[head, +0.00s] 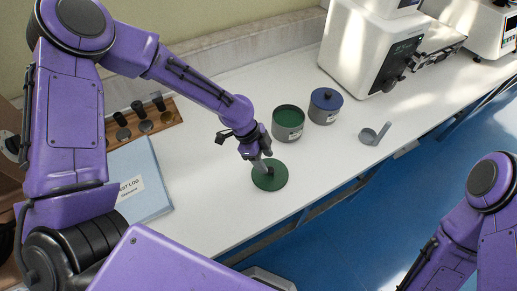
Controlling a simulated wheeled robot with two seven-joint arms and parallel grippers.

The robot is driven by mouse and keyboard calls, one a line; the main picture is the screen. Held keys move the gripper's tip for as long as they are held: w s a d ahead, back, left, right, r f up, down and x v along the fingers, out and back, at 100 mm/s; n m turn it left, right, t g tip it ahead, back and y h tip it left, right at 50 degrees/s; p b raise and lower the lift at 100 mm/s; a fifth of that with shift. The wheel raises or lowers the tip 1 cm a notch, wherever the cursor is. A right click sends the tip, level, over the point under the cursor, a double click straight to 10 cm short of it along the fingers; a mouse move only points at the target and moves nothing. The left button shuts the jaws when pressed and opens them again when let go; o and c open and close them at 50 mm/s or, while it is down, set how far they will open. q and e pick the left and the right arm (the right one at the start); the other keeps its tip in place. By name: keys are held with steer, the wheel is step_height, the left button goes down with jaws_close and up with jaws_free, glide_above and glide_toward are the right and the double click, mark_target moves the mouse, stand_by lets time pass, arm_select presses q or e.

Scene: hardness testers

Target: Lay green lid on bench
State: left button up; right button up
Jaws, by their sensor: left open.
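The green lid (269,181) is a flat dark green disc lying on the white bench (225,215). My left gripper (266,172) is right over the middle of the lid, pointing down, with its jaws open. The fingertips hide the lid's centre, and I cannot tell whether they touch it. An uncovered grey container with a green inside (288,124) stands just behind the lid. My right arm shows at the lower right, but its gripper is out of view.
A grey container with a blue lid (326,106) stands beside the uncovered one. A small grey scoop-like piece (375,134) lies to the right. A white tester (371,45) stands behind. A wooden rack (142,126) and a light blue log book (139,180) are at left.

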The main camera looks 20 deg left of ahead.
arm_select(q)
steer(key=v, duration=0.7)
steer(key=shift+r, duration=0.3)
